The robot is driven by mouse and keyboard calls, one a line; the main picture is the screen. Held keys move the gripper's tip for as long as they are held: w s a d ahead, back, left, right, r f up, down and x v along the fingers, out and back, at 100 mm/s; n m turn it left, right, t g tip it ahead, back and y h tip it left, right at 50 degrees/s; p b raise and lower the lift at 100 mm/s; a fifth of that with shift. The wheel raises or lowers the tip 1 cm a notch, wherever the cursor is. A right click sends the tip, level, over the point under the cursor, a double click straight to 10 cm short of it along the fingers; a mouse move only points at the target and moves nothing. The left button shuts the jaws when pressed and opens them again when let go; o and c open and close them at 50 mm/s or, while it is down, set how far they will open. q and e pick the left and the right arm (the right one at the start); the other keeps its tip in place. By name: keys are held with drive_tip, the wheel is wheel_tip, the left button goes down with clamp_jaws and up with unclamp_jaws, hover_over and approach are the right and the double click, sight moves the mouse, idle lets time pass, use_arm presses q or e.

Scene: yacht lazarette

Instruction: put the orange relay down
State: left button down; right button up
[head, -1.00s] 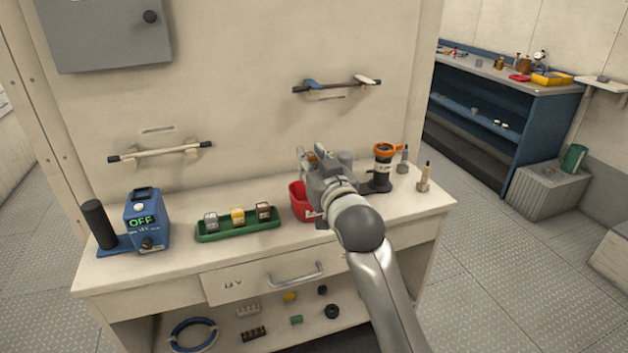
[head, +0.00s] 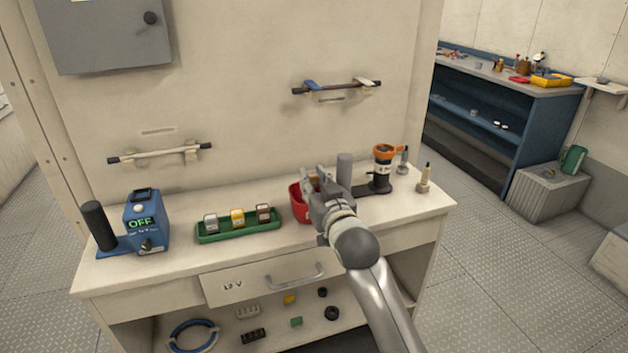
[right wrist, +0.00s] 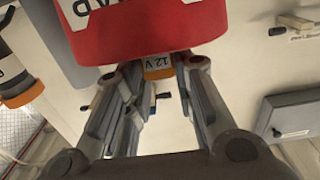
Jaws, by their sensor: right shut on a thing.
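The orange relay (right wrist: 158,73), marked 12 V, is between the fingertips of my right gripper (right wrist: 163,66) in the right wrist view. The gripper is shut on it. In the head view my right gripper (head: 314,182) is over the red bin (head: 297,206) on the bench, and the relay is hidden there. The red bin (right wrist: 140,35) fills the top of the right wrist view, and its edge covers part of the relay. I cannot tell how deep the relay sits or whether it touches the bin. My left gripper is not in view.
A blue device reading OFF (head: 147,225) is farther left. A grey post (head: 344,168) and a black-and-orange device (head: 382,170) stand close on the right. Bare bench lies at the front (head: 180,262).

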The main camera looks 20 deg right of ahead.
drive_tip(key=shift+f, duration=0.35)
drive_tip(key=o, duration=0.9)
drive_tip(key=shift+r, duration=0.1)
drive_tip(key=shift+r, duration=0.35)
drive_tip(key=shift+s+r, duration=0.1)
drive_tip(key=shift+s, duration=0.2)
drive_tip(key=s, duration=1.1)
drive_tip(key=shift+s+d, duration=0.25)
